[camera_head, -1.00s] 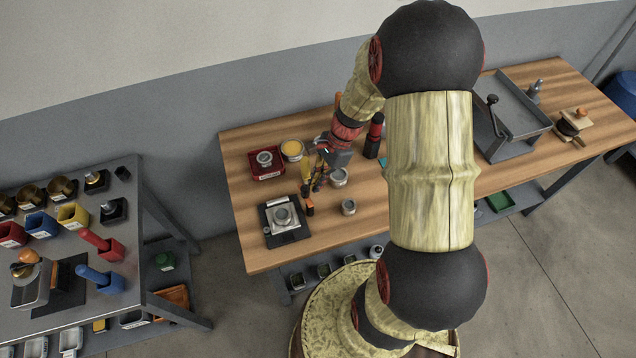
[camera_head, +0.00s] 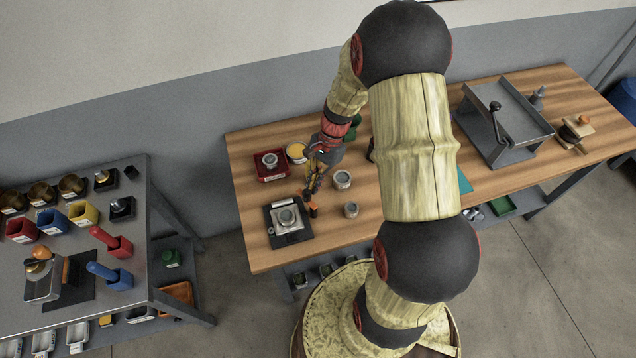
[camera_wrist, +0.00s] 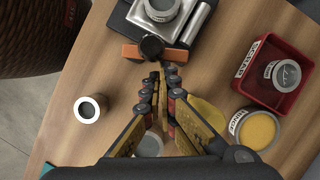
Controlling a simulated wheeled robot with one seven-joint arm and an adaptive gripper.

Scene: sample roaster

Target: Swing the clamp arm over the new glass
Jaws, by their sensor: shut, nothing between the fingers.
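The clamp fixture (camera_head: 270,228) is a dark plate with a silver block at the table's left end. A round metal-rimmed glass (camera_head: 286,217) sits on it, and it also shows at the top of the wrist view (camera_wrist: 160,8). The orange clamp arm (camera_wrist: 132,52) with a black knob (camera_wrist: 152,46) lies at the fixture's near edge in the wrist view, beside the glass rather than over it. Its orange end (camera_head: 313,211) shows right of the fixture in the head view. My gripper (camera_wrist: 162,74) is shut and empty, its tips just short of the knob; contact is not visible.
A red tray (camera_head: 284,175) holding a cup and a yellow-filled dish (camera_head: 296,152) stand behind. Two metal cups (camera_head: 342,179) (camera_head: 351,210) stand to the right of my gripper. A grey tray device (camera_head: 500,120) is further right. A separate grey bench (camera_head: 140,255) stands left.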

